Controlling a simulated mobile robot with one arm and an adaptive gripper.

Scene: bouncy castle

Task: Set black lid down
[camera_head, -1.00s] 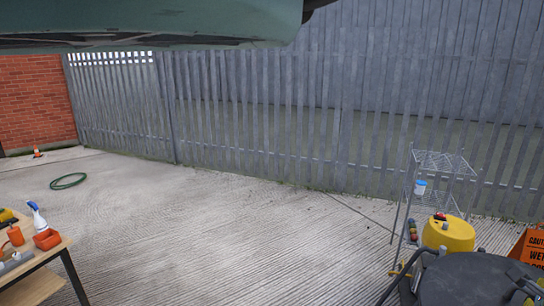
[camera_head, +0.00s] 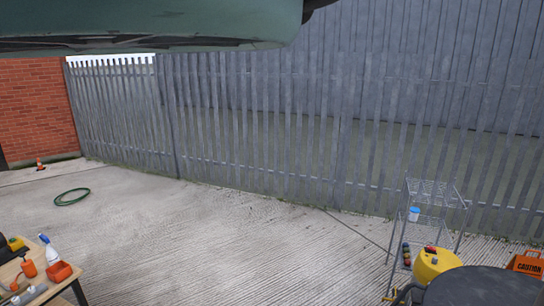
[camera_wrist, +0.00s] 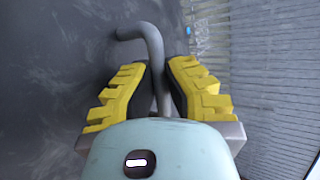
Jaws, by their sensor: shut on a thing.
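The black lid (camera_wrist: 60,80) is a broad dark surface filling the left of the wrist view. A grey bent handle (camera_wrist: 150,40) rises beside it and runs down between the fingers. My gripper (camera_wrist: 158,68), with yellow and black stepped fingers, is shut on this handle. In the head view a dark round top (camera_head: 485,288) shows at the bottom right, cut by the frame edge; I cannot tell whether it is the same lid. What lies under the lid is hidden.
A wooden table (camera_head: 45,294) with tools is at lower left. A green hose (camera_head: 72,197) lies on open concrete before the fence.

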